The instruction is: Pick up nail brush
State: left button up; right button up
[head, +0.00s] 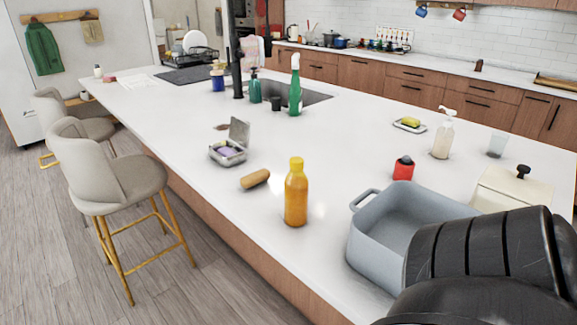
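A small tan wooden piece with rounded ends (255,179), which looks like the nail brush, lies on the white island counter (320,140). It is near the counter's left front edge, to the left of an orange bottle (296,195). No bristles can be made out on it. A small brown flat thing (222,127) lies farther back, too small to identify. Neither gripper is in view. Only black links of my own arm show at the lower right, and nothing is touching the wooden piece.
An open metal tin (229,153) stands just behind the wooden piece. A grey-blue basin (364,238) stands at the right front, partly hidden by my arm. A red bottle (403,169) is behind it. A green spray bottle (295,88) stands by the sink. Stools (108,170) line the left side.

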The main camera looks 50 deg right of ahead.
aim_at(251, 179)
jog(key=i, duration=2.15)
jog(key=z, duration=4.85)
jog(key=k, duration=0.5)
jog(key=u, duration=0.45)
